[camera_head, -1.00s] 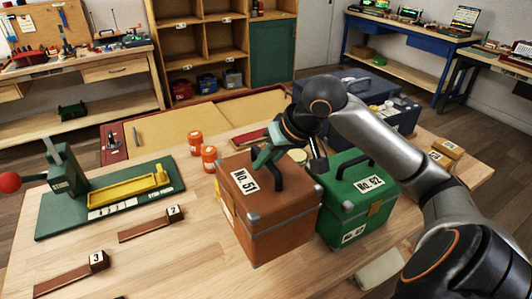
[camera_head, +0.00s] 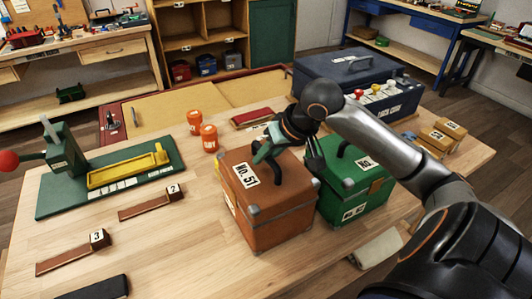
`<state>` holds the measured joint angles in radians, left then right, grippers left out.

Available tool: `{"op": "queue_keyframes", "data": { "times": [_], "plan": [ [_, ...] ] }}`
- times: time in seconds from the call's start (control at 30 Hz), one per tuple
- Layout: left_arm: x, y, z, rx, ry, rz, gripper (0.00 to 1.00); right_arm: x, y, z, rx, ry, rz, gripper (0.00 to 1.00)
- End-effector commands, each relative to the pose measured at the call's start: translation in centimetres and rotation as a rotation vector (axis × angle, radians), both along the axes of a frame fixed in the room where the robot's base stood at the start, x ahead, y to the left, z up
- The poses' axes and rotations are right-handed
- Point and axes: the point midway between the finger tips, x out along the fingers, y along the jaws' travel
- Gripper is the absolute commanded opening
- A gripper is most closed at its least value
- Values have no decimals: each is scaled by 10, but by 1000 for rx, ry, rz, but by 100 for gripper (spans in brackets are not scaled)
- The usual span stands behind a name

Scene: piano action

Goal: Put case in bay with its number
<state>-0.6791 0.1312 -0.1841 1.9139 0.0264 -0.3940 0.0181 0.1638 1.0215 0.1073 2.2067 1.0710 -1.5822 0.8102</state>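A brown case No. 51 (camera_head: 270,216) with metal corners and a dark top handle stands on the wooden table. A green case (camera_head: 345,192) stands close to its right; its top label reads "No." and the rest is hidden by my arm. My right gripper (camera_head: 289,158) is over the brown case's top, near its handle, with its two fingers spread apart. Whether it touches the handle I cannot tell. My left gripper is not in view. The shelf unit (camera_head: 205,25) at the back has several open compartments with small labels, too small to read.
A green press tool (camera_head: 110,185) with a yellow tray sits at the left. Wooden strips with blocks marked 2 (camera_head: 150,202) and 3 (camera_head: 72,254) lie in front of it. Two orange jars (camera_head: 209,138) stand behind the brown case. A blue toolbox (camera_head: 345,70) is at the back right.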

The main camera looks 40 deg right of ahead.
Motion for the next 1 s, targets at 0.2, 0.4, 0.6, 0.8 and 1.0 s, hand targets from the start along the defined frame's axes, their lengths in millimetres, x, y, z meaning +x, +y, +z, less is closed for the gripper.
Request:
{"op": "queue_keyframes", "data": {
  "times": [0.2,0.4,0.6,0.8,1.0],
  "plan": [
    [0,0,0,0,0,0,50,0,0,0,1,1,-1,49],
    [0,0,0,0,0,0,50,0,0,0,1,1,-1,50],
    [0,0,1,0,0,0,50,-4,-1,11,0,-2,-1,50],
    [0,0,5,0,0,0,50,-24,-6,45,-2,-2,-2,50],
    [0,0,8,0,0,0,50,-45,-10,80,-1,-3,0,50]
  ]
}}
